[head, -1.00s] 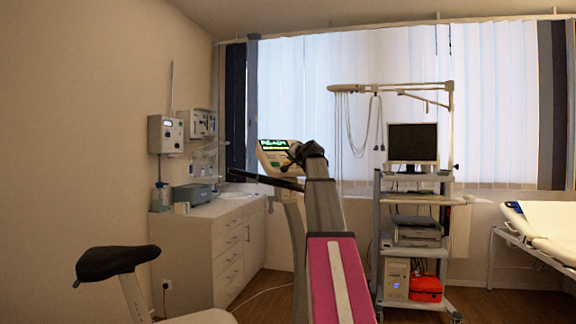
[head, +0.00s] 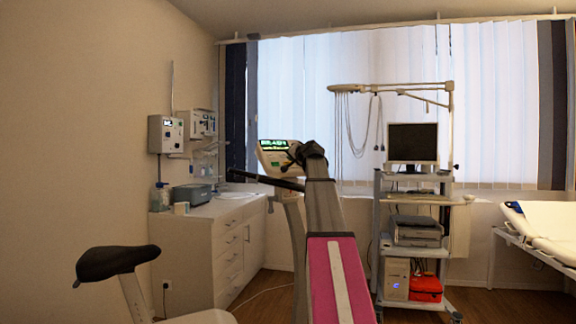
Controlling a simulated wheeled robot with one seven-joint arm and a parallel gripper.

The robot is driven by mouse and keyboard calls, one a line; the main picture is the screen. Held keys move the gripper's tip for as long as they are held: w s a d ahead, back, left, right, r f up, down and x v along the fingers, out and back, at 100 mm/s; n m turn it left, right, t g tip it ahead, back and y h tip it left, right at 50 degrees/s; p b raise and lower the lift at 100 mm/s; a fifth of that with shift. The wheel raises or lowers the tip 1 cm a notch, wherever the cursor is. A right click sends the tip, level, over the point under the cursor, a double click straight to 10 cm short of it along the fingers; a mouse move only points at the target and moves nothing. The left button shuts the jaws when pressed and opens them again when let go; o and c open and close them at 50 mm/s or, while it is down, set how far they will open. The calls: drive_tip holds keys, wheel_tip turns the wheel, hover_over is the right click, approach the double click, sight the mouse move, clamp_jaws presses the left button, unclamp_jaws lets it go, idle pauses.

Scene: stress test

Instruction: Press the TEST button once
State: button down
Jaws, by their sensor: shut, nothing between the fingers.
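The exercise bike's console (head: 272,164) stands at the middle of the head view, with a lit green display (head: 273,144) on its upper part. The display's text is too small to read surely. My gripper (head: 290,158) is a small dark shape at the end of my arm, in front of the console's right side. It is shut and holds nothing. I cannot tell whether it touches the console. The TEST button cannot be made out; it is too small or hidden behind my gripper.
The bike's dark handlebar (head: 266,181) runs just below the console, and its black saddle (head: 117,262) is at lower left. A white cabinet (head: 205,245) stands behind. A monitor cart (head: 413,200) and a bed (head: 545,235) are on the right.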

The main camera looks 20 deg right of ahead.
idle(0.7)
drive_tip(key=shift+w+f, duration=0.25)
drive_tip(key=shift+f, duration=0.05)
drive_tip(key=shift+w+f, duration=0.2)
drive_tip(key=shift+f, duration=0.1)
idle(0.7)
drive_tip(key=shift+s+r, duration=0.1)
drive_tip(key=shift+r, duration=0.05)
drive_tip(key=shift+s+r, duration=0.35)
drive_tip(key=shift+r, duration=0.1)
drive_tip(key=shift+r, duration=0.1)
idle(0.4)
drive_tip(key=shift+s+d+r, duration=0.1)
drive_tip(key=shift+s+r, duration=0.7)
drive_tip(key=shift+r, duration=0.15)
drive_tip(key=shift+s+d+r, duration=0.1)
drive_tip(key=shift+s+r, duration=0.65)
drive_tip(key=shift+r, duration=0.2)
drive_tip(key=shift+s+r, duration=0.1)
drive_tip(key=s+r, duration=0.4)
drive_tip(key=r, duration=0.1)
drive_tip(key=shift+d+r, duration=0.15)
